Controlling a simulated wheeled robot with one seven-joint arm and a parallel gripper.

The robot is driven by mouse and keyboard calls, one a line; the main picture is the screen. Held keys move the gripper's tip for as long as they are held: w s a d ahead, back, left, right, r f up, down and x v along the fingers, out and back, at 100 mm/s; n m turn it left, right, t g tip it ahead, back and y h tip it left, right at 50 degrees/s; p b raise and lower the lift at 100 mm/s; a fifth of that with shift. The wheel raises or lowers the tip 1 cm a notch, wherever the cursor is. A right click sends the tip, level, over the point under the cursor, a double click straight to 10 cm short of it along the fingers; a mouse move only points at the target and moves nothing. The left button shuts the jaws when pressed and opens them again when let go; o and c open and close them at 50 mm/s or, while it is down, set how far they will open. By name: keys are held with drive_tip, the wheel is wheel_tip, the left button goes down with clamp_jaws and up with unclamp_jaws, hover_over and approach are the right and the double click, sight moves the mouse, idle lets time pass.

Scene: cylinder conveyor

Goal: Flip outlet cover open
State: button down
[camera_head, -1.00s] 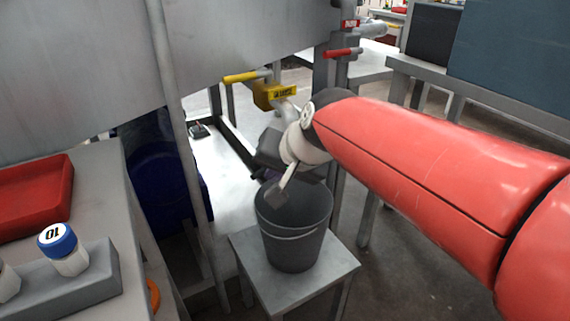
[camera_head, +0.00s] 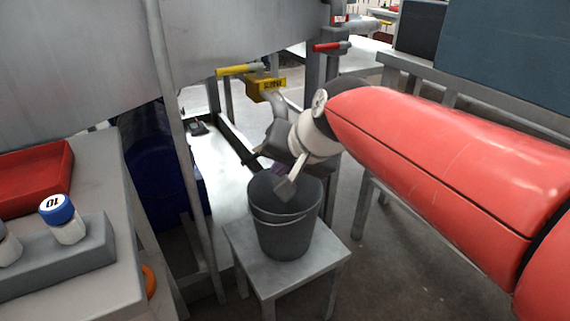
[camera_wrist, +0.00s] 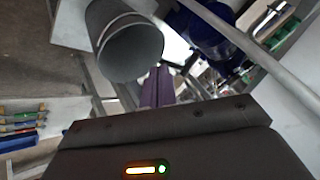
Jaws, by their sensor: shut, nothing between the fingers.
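A yellow labelled block (camera_head: 266,84) sits on the underside of the large metal tank, beside a yellow valve handle (camera_head: 240,70). I cannot make out a separate outlet cover or whether it is open or shut. My gripper (camera_head: 278,169) hangs below and slightly right of the yellow block, over the bucket, with its dark body partly hiding the area behind. Its purple fingers show in the wrist view (camera_wrist: 157,86), shut together and empty. The outlet does not show clearly in the wrist view.
A grey bucket (camera_head: 286,232) stands on a small metal stool (camera_head: 238,238) under my gripper. A blue drum (camera_head: 165,175) is behind the tank post. A red-handled valve (camera_head: 328,46) is right of the yellow one. A bench with a red tray (camera_head: 35,170) stands left.

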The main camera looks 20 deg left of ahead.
drive_tip(key=s+d+r, duration=0.2)
drive_tip(key=s+r, duration=0.2)
drive_tip(key=r, duration=0.2)
drive_tip(key=shift+d, duration=0.3)
drive_tip(key=shift+s+f, duration=0.1)
